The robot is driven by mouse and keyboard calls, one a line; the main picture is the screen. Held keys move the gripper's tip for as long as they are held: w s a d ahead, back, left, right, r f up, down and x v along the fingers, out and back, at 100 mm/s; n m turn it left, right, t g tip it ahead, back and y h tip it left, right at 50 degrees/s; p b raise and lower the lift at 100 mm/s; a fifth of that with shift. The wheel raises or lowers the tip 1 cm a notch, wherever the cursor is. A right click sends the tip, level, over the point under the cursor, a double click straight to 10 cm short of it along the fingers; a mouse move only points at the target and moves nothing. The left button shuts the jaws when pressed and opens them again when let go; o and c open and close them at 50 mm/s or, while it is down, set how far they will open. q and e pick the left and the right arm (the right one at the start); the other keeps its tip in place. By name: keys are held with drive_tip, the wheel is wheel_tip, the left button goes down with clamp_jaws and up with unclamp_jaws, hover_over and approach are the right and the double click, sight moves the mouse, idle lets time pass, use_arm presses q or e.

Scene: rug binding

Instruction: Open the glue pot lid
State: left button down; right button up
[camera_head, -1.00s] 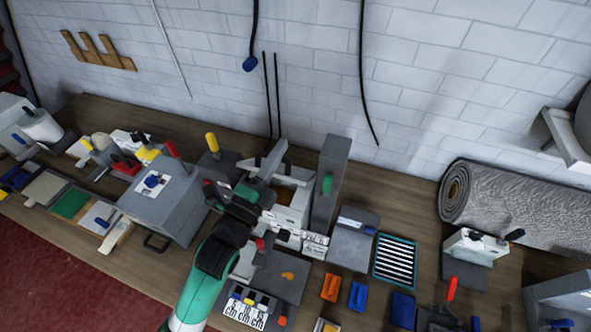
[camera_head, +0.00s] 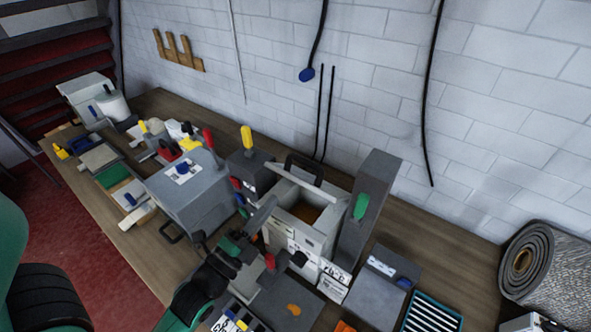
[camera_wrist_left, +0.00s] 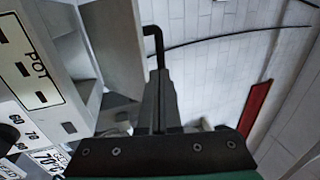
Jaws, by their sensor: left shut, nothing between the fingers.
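The glue pot (camera_head: 318,240) is a pale grey box at the middle of the bench, with its top open and brown glue (camera_head: 306,213) showing inside. Its lid (camera_head: 318,190) stands raised along the back rim, with a black handle (camera_head: 303,165) at its top. My left gripper (camera_head: 268,206) is shut and empty at the pot's left front side, apart from the lid handle in the head view. In the left wrist view the closed fingers (camera_wrist_left: 160,85) point up, with a black bent bar (camera_wrist_left: 152,38) beyond them and a POT label (camera_wrist_left: 35,75) at left. My right gripper is out of view.
A tall grey block (camera_head: 368,205) with a green knob stands right of the pot. A grey box (camera_head: 190,195) and a dark block with a yellow handle (camera_head: 247,140) stand at left. A rolled rug (camera_head: 545,265) lies at far right.

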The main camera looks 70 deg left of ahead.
sight(303, 163)
use_arm(q)
drive_tip(key=p+x, duration=0.1)
drive_tip(key=x, duration=0.9)
drive_tip(key=shift+p, duration=0.3)
drive_tip(key=shift+w+r+p, duration=0.1)
drive_tip(key=shift+r+p, duration=0.15)
drive_tip(key=shift+p, duration=0.3)
drive_tip(key=w+r+p, duration=0.1)
drive_tip(key=p, duration=0.1)
drive_tip(key=w+a+r+g+p, duration=0.1)
drive_tip(key=p, duration=0.1)
drive_tip(key=shift+a+r+h+p, duration=0.1)
drive_tip(key=shift+a+h+p, duration=0.1)
drive_tip(key=shift+h+p, duration=0.2)
drive_tip(key=r+x, duration=0.1)
drive_tip(key=x, duration=0.6)
drive_tip(key=shift+w, duration=0.2)
drive_tip(key=shift+a+r, duration=0.1)
